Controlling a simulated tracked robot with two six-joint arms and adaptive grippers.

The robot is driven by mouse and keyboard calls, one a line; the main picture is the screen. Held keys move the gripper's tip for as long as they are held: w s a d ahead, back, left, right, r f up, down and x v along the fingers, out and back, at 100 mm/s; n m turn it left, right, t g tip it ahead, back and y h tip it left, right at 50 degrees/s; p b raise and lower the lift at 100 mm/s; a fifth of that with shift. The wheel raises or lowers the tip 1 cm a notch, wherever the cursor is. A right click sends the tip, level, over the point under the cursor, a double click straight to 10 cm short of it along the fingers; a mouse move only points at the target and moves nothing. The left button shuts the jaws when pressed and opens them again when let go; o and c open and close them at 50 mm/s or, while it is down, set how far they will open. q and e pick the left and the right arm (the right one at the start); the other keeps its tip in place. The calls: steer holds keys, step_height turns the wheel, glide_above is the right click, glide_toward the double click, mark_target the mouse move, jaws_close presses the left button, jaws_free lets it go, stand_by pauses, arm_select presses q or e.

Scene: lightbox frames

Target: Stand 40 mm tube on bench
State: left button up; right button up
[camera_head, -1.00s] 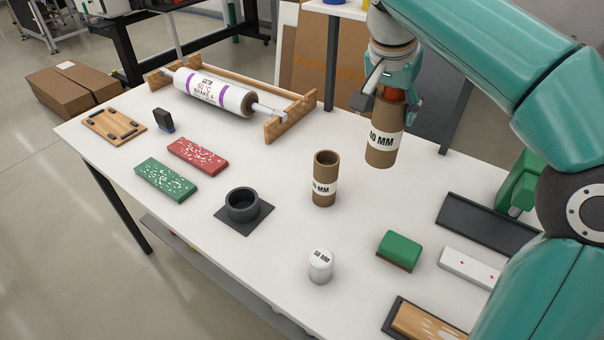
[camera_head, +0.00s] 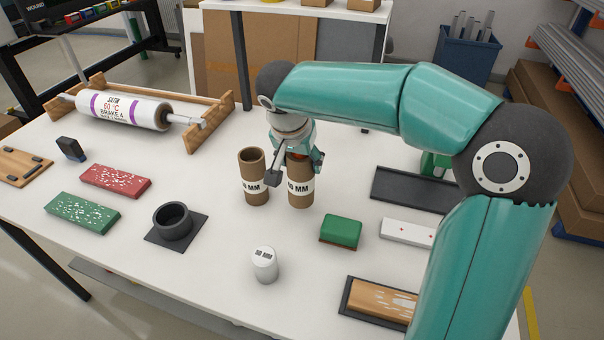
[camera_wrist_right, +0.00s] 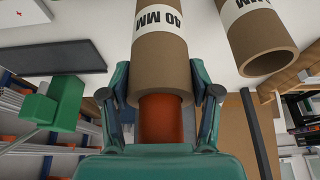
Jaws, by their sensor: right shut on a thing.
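My right gripper (camera_head: 297,160) is shut on the top of a brown cardboard tube (camera_head: 300,190) with a white label. In the right wrist view the label on this held tube (camera_wrist_right: 160,50) reads 40 MM, with my right gripper's fingers (camera_wrist_right: 160,98) on either side. An orange cylinder (camera_wrist_right: 160,120) shows at the tube's near end. The tube is about upright, low over the white bench (camera_head: 215,265); I cannot tell whether its base touches. A second brown tube (camera_head: 254,190) stands upright just left of it, open at the top. My left gripper is out of view.
A white cylinder (camera_head: 264,266) and a green block (camera_head: 341,231) stand in front. A dark ring holder (camera_head: 173,222) is front left. A black tray (camera_head: 413,190) and a white box (camera_head: 406,231) lie to the right. A roll on a wooden rack (camera_head: 125,110) sits back left.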

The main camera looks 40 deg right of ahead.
steer(key=shift+f, duration=1.9)
steer(key=shift+f+b, duration=0.2)
steer(key=shift+b, duration=0.15)
steer(key=o, duration=1.6)
steer(key=shift+r, duration=0.1)
steer(key=shift+c, duration=0.2)
steer(key=v, duration=1.1)
steer(key=shift+a+r+p, duration=0.1)
steer(key=shift+r+p, duration=0.1)
steer(key=shift+p, duration=0.15)
steer(key=shift+a+r, duration=0.15)
steer(key=shift+r, duration=0.25)
steer(key=shift+s, duration=0.1)
